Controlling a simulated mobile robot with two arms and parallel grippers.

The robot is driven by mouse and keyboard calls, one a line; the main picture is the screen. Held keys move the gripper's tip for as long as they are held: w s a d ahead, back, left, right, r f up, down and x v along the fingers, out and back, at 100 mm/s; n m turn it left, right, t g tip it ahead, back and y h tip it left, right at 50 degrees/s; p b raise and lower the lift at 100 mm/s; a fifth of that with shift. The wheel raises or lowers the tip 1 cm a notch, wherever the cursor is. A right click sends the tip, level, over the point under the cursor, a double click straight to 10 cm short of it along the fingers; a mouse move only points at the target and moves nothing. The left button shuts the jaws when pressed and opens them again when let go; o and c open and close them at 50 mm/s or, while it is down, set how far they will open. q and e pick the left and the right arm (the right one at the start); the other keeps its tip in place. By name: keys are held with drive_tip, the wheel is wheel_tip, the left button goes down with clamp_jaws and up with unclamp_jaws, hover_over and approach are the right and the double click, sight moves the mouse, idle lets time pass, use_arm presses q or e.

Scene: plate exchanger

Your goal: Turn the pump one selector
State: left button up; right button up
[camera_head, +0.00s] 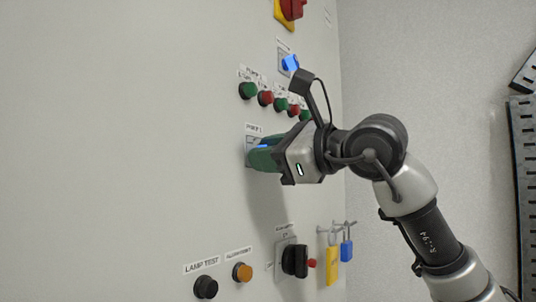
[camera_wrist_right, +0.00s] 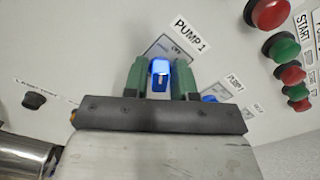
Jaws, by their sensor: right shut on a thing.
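The pump one selector (camera_wrist_right: 160,73) is a blue knob on a grey plate under a "PUMP 1" label. In the right wrist view it sits between the green fingers of my right gripper (camera_wrist_right: 160,82), which is shut on it. In the head view my right gripper (camera_head: 262,156) reaches the panel from the right, and its green fingers hide most of the selector there. My left gripper is in neither view.
Green and red push buttons (camera_head: 265,98) sit just above the gripper, with another blue selector (camera_head: 290,63) above them. A black selector (camera_head: 295,261), yellow and blue padlocks (camera_head: 332,267), a black lamp test button (camera_head: 205,287) and an orange button (camera_head: 242,272) lie below.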

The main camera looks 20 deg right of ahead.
drive_tip(key=shift+r+n, duration=0.1)
drive_tip(key=shift+n, duration=0.7)
drive_tip(key=o, duration=0.7)
drive_tip(key=shift+o, duration=0.2)
drive_tip(key=shift+s, duration=0.1)
drive_tip(key=b+v, duration=0.4)
drive_tip(key=v, duration=0.6)
drive_tip(key=shift+s+d+b, duration=0.25)
drive_tip(key=shift+s+b, duration=0.05)
drive_tip(key=shift+b, duration=0.1)
